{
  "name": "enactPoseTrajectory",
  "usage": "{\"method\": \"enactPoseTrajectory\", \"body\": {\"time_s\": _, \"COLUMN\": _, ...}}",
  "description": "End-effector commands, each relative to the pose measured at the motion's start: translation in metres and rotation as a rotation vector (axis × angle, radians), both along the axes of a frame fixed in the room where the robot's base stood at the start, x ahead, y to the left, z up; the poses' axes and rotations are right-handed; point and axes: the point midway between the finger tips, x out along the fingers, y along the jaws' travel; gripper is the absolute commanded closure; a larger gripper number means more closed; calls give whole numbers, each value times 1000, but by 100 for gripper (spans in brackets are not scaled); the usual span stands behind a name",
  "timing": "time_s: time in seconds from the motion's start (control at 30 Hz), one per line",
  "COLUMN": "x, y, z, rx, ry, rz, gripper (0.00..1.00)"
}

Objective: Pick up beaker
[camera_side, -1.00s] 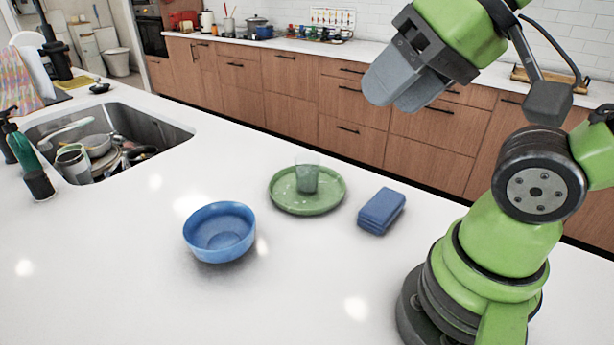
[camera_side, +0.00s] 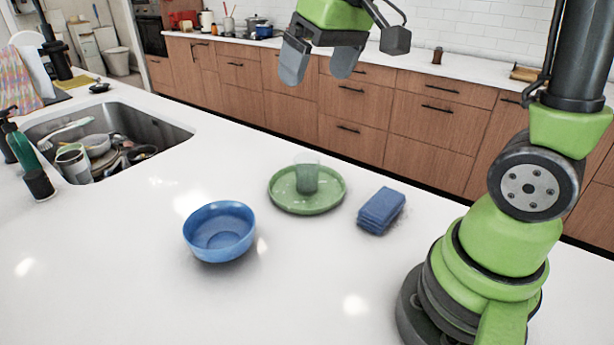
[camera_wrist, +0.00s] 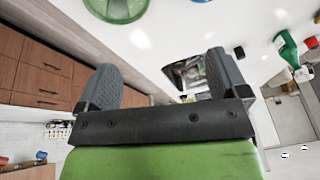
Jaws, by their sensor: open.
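The beaker (camera_side: 307,178) is a clear, greenish glass standing upright on a round green plate (camera_side: 290,203) on the white counter. My gripper (camera_side: 317,78) is open and empty, high above and behind the plate in the side view, with its two grey fingers apart and pointing down. In the wrist view, my gripper (camera_wrist: 163,85) also shows open with nothing between its fingers. Part of a green round thing, likely the plate, shows at the top edge of the wrist view; I cannot make out the beaker clearly there.
A blue bowl (camera_side: 219,232) stands in front left of the plate. A folded blue cloth (camera_side: 381,210) lies to its right. A sink (camera_side: 160,131) with dishes and a green bottle (camera_side: 24,155) are at the left.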

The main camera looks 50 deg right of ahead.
Motion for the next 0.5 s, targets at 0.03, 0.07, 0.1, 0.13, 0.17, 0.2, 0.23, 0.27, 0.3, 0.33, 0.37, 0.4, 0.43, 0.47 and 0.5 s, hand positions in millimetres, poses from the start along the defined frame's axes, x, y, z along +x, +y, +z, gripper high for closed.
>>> {"method": "enactPoseTrajectory", "body": {"time_s": 0.03, "x": 17, "y": -11, "z": -13, "rx": -15, "ry": 44, "rz": 13, "gripper": 7}}
{"method": "enactPoseTrajectory", "body": {"time_s": 0.07, "x": 26, "y": -17, "z": -20, "rx": -23, "ry": 65, "rz": 24, "gripper": 7}}
{"method": "enactPoseTrajectory", "body": {"time_s": 0.1, "x": 37, "y": -26, "z": -31, "rx": -34, "ry": 94, "rz": 39, "gripper": 7}}
{"method": "enactPoseTrajectory", "body": {"time_s": 0.13, "x": 44, "y": -32, "z": -39, "rx": -40, "ry": 116, "rz": 51, "gripper": 7}}
{"method": "enactPoseTrajectory", "body": {"time_s": 0.17, "x": 52, "y": -39, "z": -48, "rx": -47, "ry": 136, "rz": 63, "gripper": 7}}
{"method": "enactPoseTrajectory", "body": {"time_s": 0.2, "x": 61, "y": -47, "z": -61, "rx": -55, "ry": 165, "rz": 79, "gripper": 7}}
{"method": "enactPoseTrajectory", "body": {"time_s": 0.23, "x": 66, "y": -54, "z": -71, "rx": -59, "ry": 186, "rz": 92, "gripper": 7}}
{"method": "enactPoseTrajectory", "body": {"time_s": 0.27, "x": 72, "y": -60, "z": -81, "rx": -63, "ry": 206, "rz": 102, "gripper": 7}}
{"method": "enactPoseTrajectory", "body": {"time_s": 0.3, "x": 78, "y": -68, "z": -94, "rx": -68, "ry": 230, "rz": 118, "gripper": 7}}
{"method": "enactPoseTrajectory", "body": {"time_s": 0.33, "x": 81, "y": -73, "z": -104, "rx": -70, "ry": 247, "rz": 128, "gripper": 7}}
{"method": "enactPoseTrajectory", "body": {"time_s": 0.37, "x": 84, "y": -78, "z": -113, "rx": -70, "ry": 264, "rz": 137, "gripper": 7}}
{"method": "enactPoseTrajectory", "body": {"time_s": 0.4, "x": 87, "y": -84, "z": -124, "rx": -74, "ry": 282, "rz": 150, "gripper": 7}}
{"method": "enactPoseTrajectory", "body": {"time_s": 0.43, "x": 89, "y": -88, "z": -131, "rx": -75, "ry": 294, "rz": 159, "gripper": 7}}
{"method": "enactPoseTrajectory", "body": {"time_s": 0.47, "x": 91, "y": -91, "z": -138, "rx": -75, "ry": 304, "rz": 166, "gripper": 7}}
{"method": "enactPoseTrajectory", "body": {"time_s": 0.5, "x": 92, "y": -95, "z": -145, "rx": -75, "ry": 316, "rz": 172, "gripper": 7}}
